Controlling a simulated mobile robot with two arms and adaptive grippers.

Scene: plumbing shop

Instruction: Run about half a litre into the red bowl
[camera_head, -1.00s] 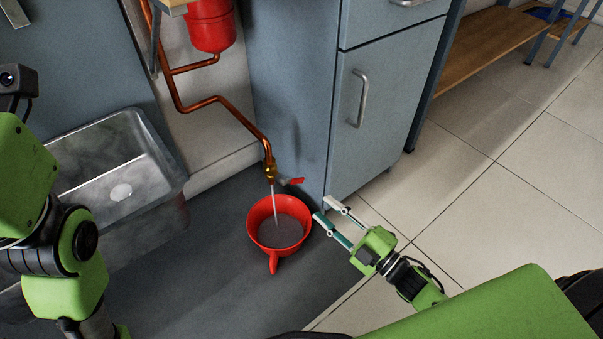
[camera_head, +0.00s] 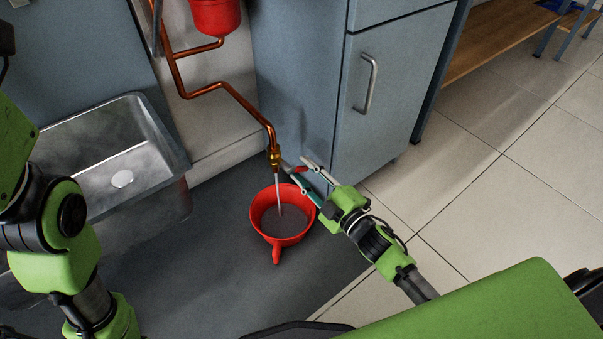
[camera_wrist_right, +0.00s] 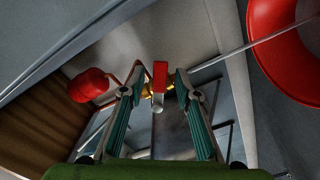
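The red bowl (camera_head: 267,231) stands upright on the dark floor, its handle pointing toward me. A thin stream (camera_head: 278,190) runs from the brass tap (camera_head: 274,157) into it, and grey liquid (camera_head: 284,222) covers its bottom. The tap's red lever (camera_head: 299,170) points right. My right gripper (camera_head: 296,168) is at the lever, just above the bowl's right rim. In the wrist view, the red lever (camera_wrist_right: 160,76) lies between the spread fingers of the right gripper (camera_wrist_right: 158,82), with gaps on both sides. My left arm shows at the left, but its gripper is out of view.
A steel sink (camera_head: 120,180) is left of the bowl. A copper pipe (camera_head: 235,93) runs down to the tap from a red vessel (camera_head: 215,15). A grey cabinet (camera_head: 385,105) stands close behind my right gripper. Open tiled floor (camera_head: 465,205) lies to the right.

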